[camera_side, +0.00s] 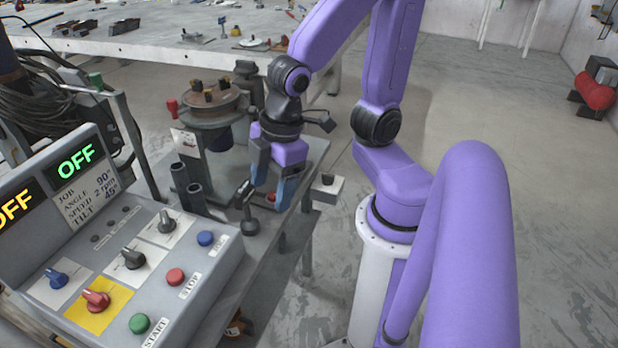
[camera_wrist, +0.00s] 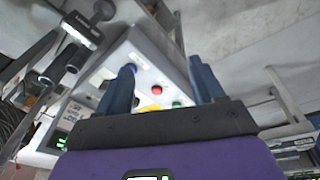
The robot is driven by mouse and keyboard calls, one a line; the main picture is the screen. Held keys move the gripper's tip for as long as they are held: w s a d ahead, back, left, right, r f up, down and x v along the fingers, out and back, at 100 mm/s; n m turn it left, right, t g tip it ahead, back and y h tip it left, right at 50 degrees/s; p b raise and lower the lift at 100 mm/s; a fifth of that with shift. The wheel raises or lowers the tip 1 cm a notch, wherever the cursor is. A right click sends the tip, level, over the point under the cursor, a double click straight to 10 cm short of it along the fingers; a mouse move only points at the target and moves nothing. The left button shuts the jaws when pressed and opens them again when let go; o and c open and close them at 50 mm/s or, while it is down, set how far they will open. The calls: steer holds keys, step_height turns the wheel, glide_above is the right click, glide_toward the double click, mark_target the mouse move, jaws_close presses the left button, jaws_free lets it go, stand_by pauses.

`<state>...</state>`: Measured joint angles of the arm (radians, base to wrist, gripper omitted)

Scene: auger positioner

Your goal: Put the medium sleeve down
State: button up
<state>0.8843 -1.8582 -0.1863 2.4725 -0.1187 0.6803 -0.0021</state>
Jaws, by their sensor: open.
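My gripper (camera_side: 273,190) points down over the grey bench with its two blue fingers apart. It also shows in the wrist view (camera_wrist: 163,82), with nothing held between the fingers. I cannot tell for sure which thing is the medium sleeve. Two dark upright tubes, one at the back (camera_side: 180,178) and one in front (camera_side: 196,198), stand on the bench left of my gripper.
A control box (camera_side: 225,262) with knobs and buttons fills the front left; it also shows in the wrist view (camera_wrist: 150,55). A black round-headed tool (camera_side: 245,208) stands close left of my gripper. A round turntable (camera_side: 208,101) is behind. A white block (camera_side: 325,189) sits at right.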

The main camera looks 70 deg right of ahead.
steer(key=s+d+r+g, duration=0.1)
steer(key=s+d, duration=0.1)
steer(key=s, duration=0.4)
steer(key=shift+d+g+h, duration=0.15)
steer(key=shift+g+h, duration=0.15)
steer(key=shift+h, duration=0.1)
